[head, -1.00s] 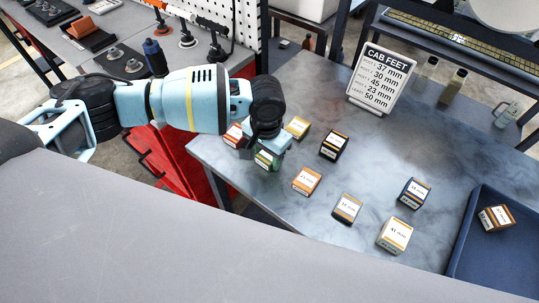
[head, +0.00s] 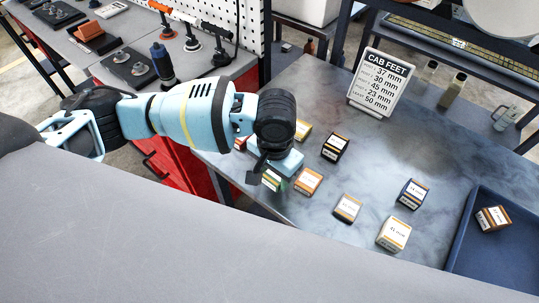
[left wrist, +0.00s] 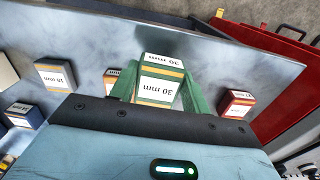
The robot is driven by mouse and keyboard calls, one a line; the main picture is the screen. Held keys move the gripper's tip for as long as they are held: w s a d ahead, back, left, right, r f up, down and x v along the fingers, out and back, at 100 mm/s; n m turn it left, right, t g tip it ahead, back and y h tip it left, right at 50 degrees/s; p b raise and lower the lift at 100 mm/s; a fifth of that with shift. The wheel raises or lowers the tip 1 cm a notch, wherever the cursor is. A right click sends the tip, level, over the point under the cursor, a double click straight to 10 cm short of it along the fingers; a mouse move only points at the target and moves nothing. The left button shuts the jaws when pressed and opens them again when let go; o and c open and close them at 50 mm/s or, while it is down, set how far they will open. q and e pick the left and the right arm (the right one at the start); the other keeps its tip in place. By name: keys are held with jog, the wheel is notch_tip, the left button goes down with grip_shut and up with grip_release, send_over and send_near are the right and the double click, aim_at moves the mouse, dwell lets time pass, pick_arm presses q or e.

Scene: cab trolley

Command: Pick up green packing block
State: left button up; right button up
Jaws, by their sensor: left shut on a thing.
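The green packing block (head: 271,181) shows partly below my left gripper in the head view, close to the table's near left edge. In the left wrist view the green packing block (left wrist: 160,82), with a white "30 mm" label, sits between the two green fingers. My left gripper (left wrist: 158,90) is shut on it; in the head view the gripper (head: 270,172) points down and its wrist hides part of the block. I cannot tell how far the block is above the table. My right gripper is not in view.
An orange block (head: 308,181) is close beside the held block; a yellow block (head: 302,130) and black block (head: 335,147) stand behind. Several other blocks are spread over the grey table (head: 300,217). A blue tray (head: 460,240) is at right, a sign (head: 381,83) at the back.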

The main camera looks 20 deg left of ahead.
pick_arm(q)
jog(key=s+d, duration=0.3)
jog(key=s, duration=0.4)
jog(key=shift+d+r+p, duration=0.2)
jog(key=shift+r+p, duration=0.1)
jog(key=shift+r, duration=0.1)
jog(key=w+a+r+n, duration=0.2)
jog(key=w+a+r, duration=0.1)
jog(key=a, duration=0.4)
jog(key=w+a+r+n, duration=0.2)
jog(key=w+a+r, duration=0.1)
jog(key=a+r, duration=0.2)
jog(key=shift+a, duration=1.1)
